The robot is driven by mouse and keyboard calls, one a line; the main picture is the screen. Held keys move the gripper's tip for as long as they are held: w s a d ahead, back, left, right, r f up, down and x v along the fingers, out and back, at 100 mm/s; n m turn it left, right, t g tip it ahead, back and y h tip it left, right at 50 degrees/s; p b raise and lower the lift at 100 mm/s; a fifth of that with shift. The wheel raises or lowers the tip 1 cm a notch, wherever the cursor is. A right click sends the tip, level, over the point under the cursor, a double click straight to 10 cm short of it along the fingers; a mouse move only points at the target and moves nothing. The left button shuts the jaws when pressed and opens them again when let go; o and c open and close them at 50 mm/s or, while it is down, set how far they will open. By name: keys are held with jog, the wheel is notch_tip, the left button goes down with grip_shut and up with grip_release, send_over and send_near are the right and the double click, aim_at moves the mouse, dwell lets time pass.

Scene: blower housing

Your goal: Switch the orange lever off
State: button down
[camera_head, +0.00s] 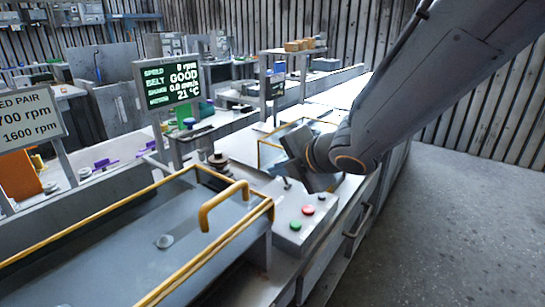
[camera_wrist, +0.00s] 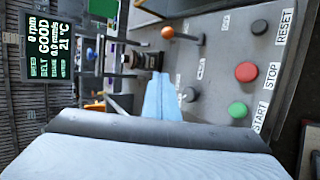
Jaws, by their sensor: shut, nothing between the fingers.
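The orange lever (camera_wrist: 167,32) shows in the wrist view as a round orange knob on a short dark stem. It stands at the top of the grey control panel (camera_wrist: 215,85), with its knob to the left of its base. Small labels lie on the panel near the base, too small to read surely. My gripper (camera_wrist: 162,80) is shut and empty, its pale blue fingers below the knob in the picture and apart from it. In the head view my gripper hangs over the panel and the lever cannot be made out, probably hidden behind it.
The panel also carries a red button (camera_wrist: 246,71), a green button (camera_wrist: 238,109), a black button (camera_wrist: 259,27) and a small dark knob (camera_wrist: 190,94). A yellow-framed cover (camera_head: 170,235) with a raised handle (camera_head: 222,203) is at left. A display screen (camera_head: 172,82) stands behind.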

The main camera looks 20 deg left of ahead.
jog(key=shift+w+h+p, duration=0.1)
jog(key=shift+h+p, duration=0.3)
jog(key=shift+p, duration=0.1)
jog(key=x, duration=1)
jog(key=shift+w+d+r+p, duration=0.6)
jog(key=shift+w+d+p, duration=0.15)
jog(key=shift+p, duration=0.35)
jog(key=shift+w+d+r+p, duration=0.15)
jog(key=shift+w+d+p, duration=0.35)
jog(key=shift+w, duration=0.15)
